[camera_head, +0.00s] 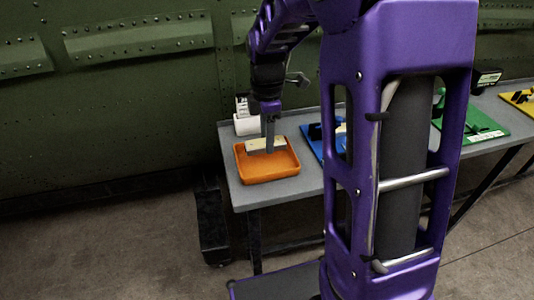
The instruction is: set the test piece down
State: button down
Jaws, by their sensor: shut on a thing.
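The test piece appears to be a pale cream, flat bar (255,145). It shows at the far inner side of the orange tray (268,179). My gripper (270,146) points down over the tray, its grey fingers shut on the pale bar. The bar looks about level. I cannot tell whether it touches the tray floor or hangs just above it. The fingers cover part of its right half.
The tray stands at the left end of a grey table (292,186). A white device (246,119) stands behind it. A blue mat (313,143) lies to the right, partly hidden by my column. Green (478,125) and yellow (520,101) mats lie farther right. A riveted green wall (110,100) rises behind.

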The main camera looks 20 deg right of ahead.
aim_at(267, 162)
jog(key=shift+f+b, duration=0.3)
jog(key=shift+f, duration=1.95)
jog(key=shift+f, duration=0.15)
jog(key=shift+c, duration=2.1)
grip_release()
notch_tip(267, 162, up, 12)
jog(key=shift+r+p, duration=0.15)
jog(key=shift+p, duration=0.95)
